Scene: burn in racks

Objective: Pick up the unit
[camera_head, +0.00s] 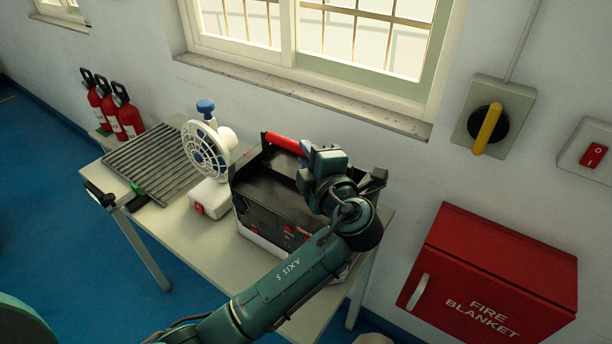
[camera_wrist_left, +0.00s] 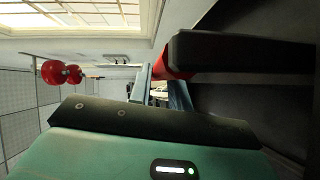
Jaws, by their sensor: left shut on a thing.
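The unit (camera_head: 268,205) is a black box with a red carrying handle (camera_head: 286,144) across its top and small red parts on its front. It is at the right end of a pale table. A white base shows under its lower edge; I cannot tell whether the two touch. My left gripper (camera_head: 307,152) reaches over the box from the right and is shut on the handle. In the left wrist view the red handle (camera_wrist_left: 166,68) is between the fingers (camera_wrist_left: 163,92). My arm hides the right part of the unit. My right gripper is not in view.
A white fan (camera_head: 207,150) with a blue knob stands left of the unit, beside a grey slatted rack (camera_head: 155,165). Red extinguishers (camera_head: 112,108) are at the far left. A red fire blanket box (camera_head: 490,270) is on the wall at right. The window sill (camera_head: 300,95) is behind.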

